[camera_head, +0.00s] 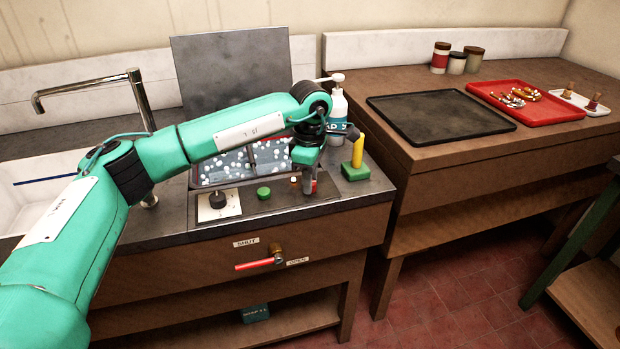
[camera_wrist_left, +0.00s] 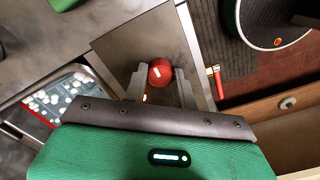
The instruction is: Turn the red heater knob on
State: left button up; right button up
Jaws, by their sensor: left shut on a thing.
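The red heater knob (camera_wrist_left: 161,72), with a pale mark on its top, sits on the dark control panel in the left wrist view. My left gripper (camera_wrist_left: 160,83) has one finger on each side of it and is shut on it. In the head view my left gripper (camera_head: 308,184) points down at the right end of the panel (camera_head: 285,200), and its fingers hide most of the knob. A small lamp (camera_head: 294,182) sits beside the gripper. My right gripper is not in view.
Behind the panel is a bubbly bath (camera_head: 235,168) with a raised lid (camera_head: 235,75). A soap bottle (camera_head: 338,105) and a green block with a yellow handle (camera_head: 356,165) stand close to the gripper's right. A red-handled valve (camera_head: 262,264) is on the front below.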

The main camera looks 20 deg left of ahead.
pick_arm(q)
jog(key=o, duration=1)
jog(key=shift+r, duration=0.1)
notch_tip(320, 180, up, 14)
jog(key=shift+b, duration=0.3)
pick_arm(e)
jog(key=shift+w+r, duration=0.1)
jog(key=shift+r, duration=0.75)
